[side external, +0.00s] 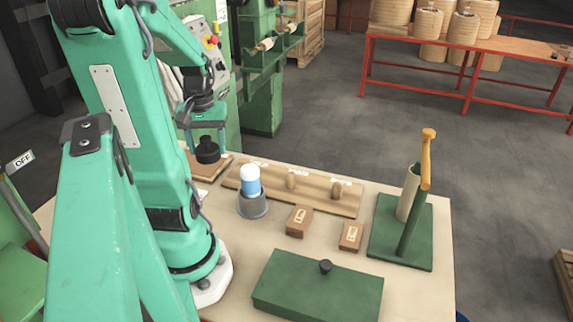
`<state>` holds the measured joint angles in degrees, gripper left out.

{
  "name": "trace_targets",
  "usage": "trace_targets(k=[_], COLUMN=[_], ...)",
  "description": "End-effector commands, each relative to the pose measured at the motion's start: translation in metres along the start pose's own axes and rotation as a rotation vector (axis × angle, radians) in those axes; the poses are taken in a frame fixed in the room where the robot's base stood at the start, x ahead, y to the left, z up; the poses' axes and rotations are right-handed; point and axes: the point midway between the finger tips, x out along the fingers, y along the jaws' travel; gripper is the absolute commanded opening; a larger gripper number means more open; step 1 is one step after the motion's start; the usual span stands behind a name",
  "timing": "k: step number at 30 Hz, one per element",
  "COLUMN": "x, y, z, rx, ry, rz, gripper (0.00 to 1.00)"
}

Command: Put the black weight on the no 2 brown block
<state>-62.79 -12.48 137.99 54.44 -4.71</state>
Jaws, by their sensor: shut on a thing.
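My gripper (208,127) is at the left back of the table, pointing down, and is shut on the black weight (207,153). The weight is a small dark cylinder with a narrower top. It hangs over or very near a flat wooden board; I cannot tell whether it touches. Two brown blocks with pale number labels lie on the table, to the right of and nearer than my gripper: a left block (297,229) and a right block (349,244). The labels are too small to read surely, so I cannot tell which is no 2.
A grey cup (252,208) with a white-and-blue bottle (250,180) stands between the gripper and the blocks. A wooden rail with pegs (262,188) runs behind. A green box (320,297) lies in front, and a green stand (428,250) with an orange-topped post is right.

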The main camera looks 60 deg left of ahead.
Motion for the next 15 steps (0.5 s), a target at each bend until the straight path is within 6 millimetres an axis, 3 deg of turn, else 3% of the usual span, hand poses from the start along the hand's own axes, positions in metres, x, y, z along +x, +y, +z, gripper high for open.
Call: trace_targets(k=[9,15], x=[-0.056,-0.054], y=[0.000,0.021], z=[-0.001,0.003], rx=[0.000,0.095], ry=[0.008,0.001], rz=[0.001,0.000], gripper=[0.11,0.11])
